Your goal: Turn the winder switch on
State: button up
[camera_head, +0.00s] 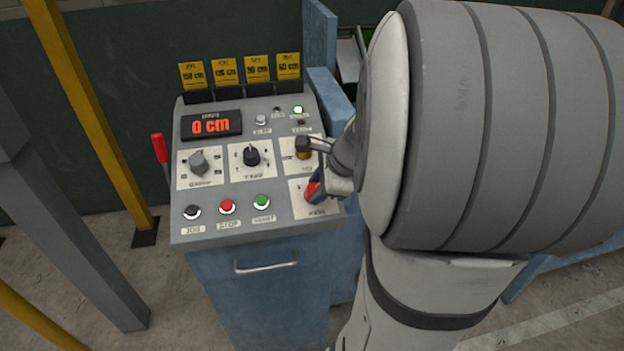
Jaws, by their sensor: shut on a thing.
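A grey control panel (262,205) slopes on top of a blue cabinet. My gripper (322,184) reaches in from the right, over the panel's lower right corner. It is shut on a red switch (312,191) there, which sits on a white plate. The gripper and arm hide part of that switch and its plate. The labels are too blurred to read surely, so I cannot tell which control is marked as the winder. Two other knobs, a grey one (199,162) and a black one (252,156), sit in the middle row.
A display (211,125) reads "0 cm". Black, red (227,206) and green (262,201) buttons line the panel's front. A red lever (160,148) and a yellow post (92,115) stand left. My arm covers the right side.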

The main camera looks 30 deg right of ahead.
jog(key=shift+m, duration=0.6)
jog(key=o, duration=1)
jog(key=shift+c, duration=0.2)
jog(key=p+v, duration=0.1)
jog(key=v, duration=0.6)
jog(key=shift+s+r, duration=0.3)
jog(key=s+a+f+n+g+h, duration=0.1)
jog(key=s+a+n, duration=0.2)
jog(key=a+n, duration=0.4)
jog(key=s+a+f+n+g+h, duration=0.1)
jog(key=s+a+n, duration=0.3)
jog(key=n, duration=1.2)
jog(key=a+f, duration=0.1)
jog(key=a, duration=0.2)
jog(key=shift+s+f+g+h, duration=0.25)
jog(key=shift+g+h, duration=0.05)
jog(key=shift+g, duration=0.1)
